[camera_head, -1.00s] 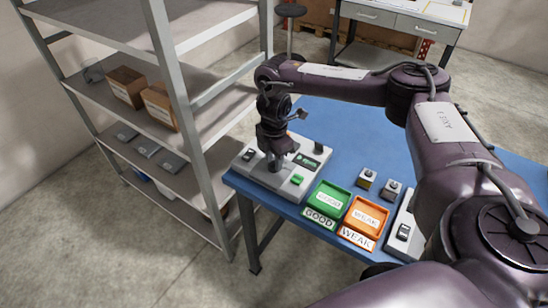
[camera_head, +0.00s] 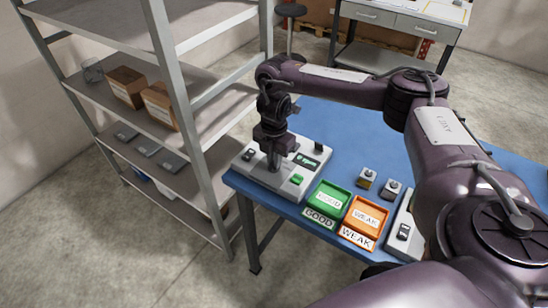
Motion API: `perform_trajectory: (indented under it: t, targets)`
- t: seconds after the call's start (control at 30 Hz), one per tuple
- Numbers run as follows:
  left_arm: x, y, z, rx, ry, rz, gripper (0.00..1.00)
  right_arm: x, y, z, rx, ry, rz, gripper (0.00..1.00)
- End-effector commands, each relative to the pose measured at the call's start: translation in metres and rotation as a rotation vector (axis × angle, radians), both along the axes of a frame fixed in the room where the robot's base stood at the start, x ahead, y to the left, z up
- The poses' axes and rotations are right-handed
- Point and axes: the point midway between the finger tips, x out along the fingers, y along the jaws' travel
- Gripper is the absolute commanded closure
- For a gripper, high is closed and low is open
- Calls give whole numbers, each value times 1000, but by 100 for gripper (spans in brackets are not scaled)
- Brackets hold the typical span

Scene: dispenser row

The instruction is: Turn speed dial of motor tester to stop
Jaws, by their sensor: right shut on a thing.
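The motor tester (camera_head: 290,184) is a light grey box at the left end of the blue table, with a dark display, a green button and a dark switch on top. My right gripper (camera_head: 274,166) points down over the middle of the tester and is shut on the speed dial. The dial itself is hidden by the fingers. My left gripper is not in view.
A green GOOD tray (camera_head: 348,193) and an orange WEAK tray (camera_head: 382,214) stand right of the tester. Two small motors (camera_head: 367,177) sit behind them. Another grey device (camera_head: 404,229) is farther right. A grey shelf (camera_head: 207,175) stands close on the left.

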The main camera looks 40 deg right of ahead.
Motion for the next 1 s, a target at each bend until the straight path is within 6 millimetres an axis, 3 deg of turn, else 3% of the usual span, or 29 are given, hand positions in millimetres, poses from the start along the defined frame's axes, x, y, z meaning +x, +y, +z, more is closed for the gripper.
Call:
perform_trajectory:
  t: [1.0]
  targets:
    - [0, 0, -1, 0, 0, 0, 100, 0, 1, 0, 0, 0, 922, 100]
